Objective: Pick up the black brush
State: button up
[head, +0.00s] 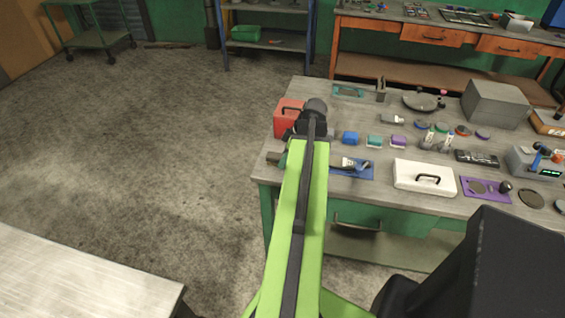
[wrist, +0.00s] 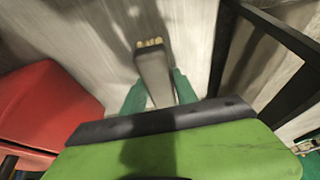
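A dark grey-brown brush-like thing with pale tufts at its far end (wrist: 153,62) lies between my green fingers in the wrist view; I take it to be the black brush. My gripper (wrist: 160,90) has one finger on each side of it. The fingers are apart, but whether they press on it is unclear. In the head view the end of a dark thing (head: 273,157) shows just left of my arm, at the table's left edge. My arm hides most of the gripper there.
A red box (head: 288,118) stands close by the gripper and also shows in the wrist view (wrist: 45,105). A blue mat (head: 365,173) with a tool on it and a white case (head: 424,178) lie to the right. The workbench (head: 385,205) holds several other items.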

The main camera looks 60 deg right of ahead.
aim_at(280, 156)
grip_shut()
jog(key=shift+r, duration=0.1)
jog(key=shift+r+p, duration=0.3)
jog(key=shift+p, duration=0.1)
notch_tip(280, 156, up, 4)
jog(key=p, duration=0.3)
jog(key=shift+f+p, duration=0.2)
jog(key=shift+p, duration=0.15)
jog(key=s+d+r+p, duration=0.6)
jog(key=s, duration=0.4)
jog(key=shift+r, duration=0.3)
